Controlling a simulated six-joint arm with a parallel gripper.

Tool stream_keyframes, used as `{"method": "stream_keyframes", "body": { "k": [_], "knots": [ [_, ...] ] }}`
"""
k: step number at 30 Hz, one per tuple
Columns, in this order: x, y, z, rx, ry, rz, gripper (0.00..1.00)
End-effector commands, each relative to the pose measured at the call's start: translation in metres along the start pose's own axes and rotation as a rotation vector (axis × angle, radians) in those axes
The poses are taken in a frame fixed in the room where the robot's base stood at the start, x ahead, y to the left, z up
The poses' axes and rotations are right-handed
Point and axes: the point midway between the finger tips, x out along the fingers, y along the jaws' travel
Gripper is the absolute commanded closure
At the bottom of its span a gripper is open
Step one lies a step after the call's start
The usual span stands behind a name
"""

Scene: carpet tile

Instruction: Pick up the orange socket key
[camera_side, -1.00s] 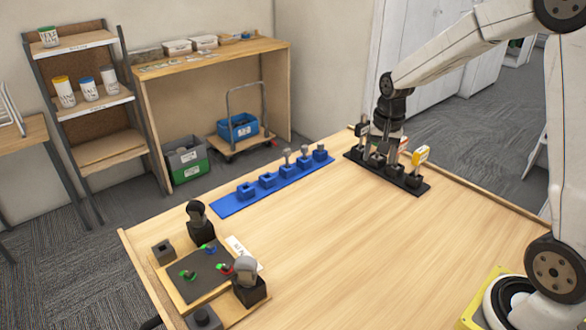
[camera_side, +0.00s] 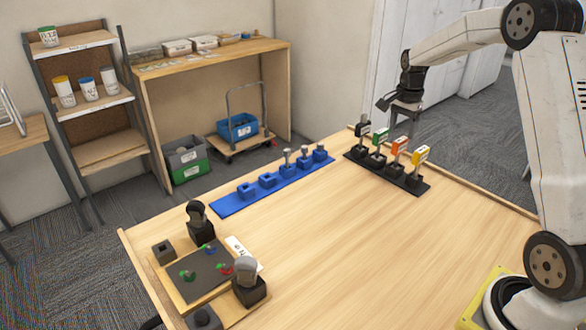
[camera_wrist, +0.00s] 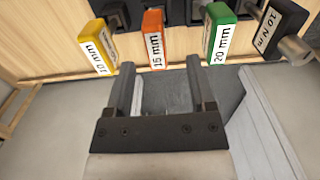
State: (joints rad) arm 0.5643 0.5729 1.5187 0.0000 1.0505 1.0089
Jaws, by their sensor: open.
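The orange socket key (camera_side: 399,146) stands upright in a black rack (camera_side: 411,186), between a green key (camera_side: 380,137) and a yellow key (camera_side: 421,155). A black key (camera_side: 361,129) stands at the far end. In the wrist view the orange key (camera_wrist: 153,38) reads 15 mm and lies just beyond the fingertips, roughly between them. My gripper (camera_side: 392,104) is open and empty, above and behind the rack. In the wrist view my gripper (camera_wrist: 160,63) has bare floor between its fingers. The orange key's lower part is hidden in its socket block.
A blue rack (camera_side: 228,205) with several sockets lies along the table's back edge. A tray (camera_side: 180,294) with small parts and dark holders is at the front left. The middle of the wooden table (camera_side: 340,235) is clear.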

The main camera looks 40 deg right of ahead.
Motion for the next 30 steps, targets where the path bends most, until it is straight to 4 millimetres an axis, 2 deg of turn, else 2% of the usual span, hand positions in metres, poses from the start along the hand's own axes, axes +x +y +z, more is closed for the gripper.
{"method": "stream_keyframes", "body": {
  "k": [5,16,24,30],
  "knots": [
    [0.015,0.001,0.001,-0.002,-0.001,0.002,0.29],
    [0.025,0.001,0.001,-0.002,-0.001,0.001,0.29],
    [0.054,0.004,0.002,-0.002,-0.001,0.002,0.29],
    [0.068,0.004,0.002,-0.003,0.002,0.0,0.29]
  ]
}}
